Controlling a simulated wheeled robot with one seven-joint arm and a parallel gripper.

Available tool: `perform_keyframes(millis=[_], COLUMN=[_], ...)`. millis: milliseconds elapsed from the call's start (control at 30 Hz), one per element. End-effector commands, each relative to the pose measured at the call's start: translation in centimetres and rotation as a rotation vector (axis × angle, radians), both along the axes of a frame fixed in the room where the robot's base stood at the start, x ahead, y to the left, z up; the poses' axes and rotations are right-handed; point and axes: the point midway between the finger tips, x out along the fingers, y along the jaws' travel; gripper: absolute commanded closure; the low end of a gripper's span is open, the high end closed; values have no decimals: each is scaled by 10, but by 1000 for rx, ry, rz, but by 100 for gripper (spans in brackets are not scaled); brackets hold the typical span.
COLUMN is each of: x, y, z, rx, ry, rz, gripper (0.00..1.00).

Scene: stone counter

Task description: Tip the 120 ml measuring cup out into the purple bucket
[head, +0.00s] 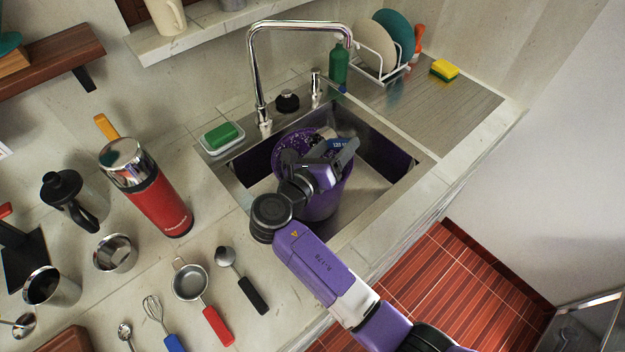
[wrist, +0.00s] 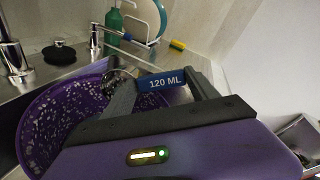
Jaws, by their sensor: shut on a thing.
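The purple bucket (head: 285,150) stands in the sink basin, and white specks show on its inside in the wrist view (wrist: 45,120). The 120 ml measuring cup has a blue handle (wrist: 166,82) marked "120 ML"; the handle also shows in the head view (head: 337,144). My gripper (head: 334,153) is shut on this handle, above the bucket's rim. The metal bowl is mostly hidden behind a finger in the wrist view, over the bucket's far side. I cannot tell its tilt or what is in it.
The tall faucet (head: 252,75) arches behind the bucket. A soap dish (head: 222,137) lies left of the sink (head: 400,153), and a dish rack (head: 385,72) and sponge (head: 444,70) stand at the back right. A red flask (head: 150,185) and several utensils occupy the left counter.

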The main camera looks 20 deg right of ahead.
Motion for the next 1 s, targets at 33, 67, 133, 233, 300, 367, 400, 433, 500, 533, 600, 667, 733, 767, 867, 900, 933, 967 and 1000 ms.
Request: perform_keyframes(millis=[33, 67, 133, 233, 300, 367, 400, 433, 500, 533, 600, 667, 733, 767, 867, 900, 933, 967, 1000], x=[0, 0, -1, -2, -2, -2, -3, -3, -4, -4, -5, -5, -5, -6, -6, -6, -6, -6, -6], y=[1, 1, 2, 3, 4, 5, 6, 6, 7, 7, 8, 9, 9, 9, 10, 10, 10, 11, 11], z=[-1, -1, 0, 1, 2, 3, 3, 4, 4, 4, 5, 6, 8, 9, 10, 10, 10, 10, 11], rx=[-4, -7, -15, -25, -30, -36, -40, -43, -50, -53, -58, -64, -71, -75, -83, -86, -89, -92, -96], ry=[-3, -5, -9, -15, -18, -21, -24, -26, -30, -31, -35, -39, -42, -43, -49, -51, -53, -55, -58], rz=[1, 1, 1, 1, 2, 1, 2, 1, 1, 0, 1, 1, 0, 0, 0, 0, 0, 0, 0], gripper=[89, 89, 89, 89, 89, 89, 89, 89, 89, 89, 89, 89, 89, 89, 89, 89, 89, 89, 89])
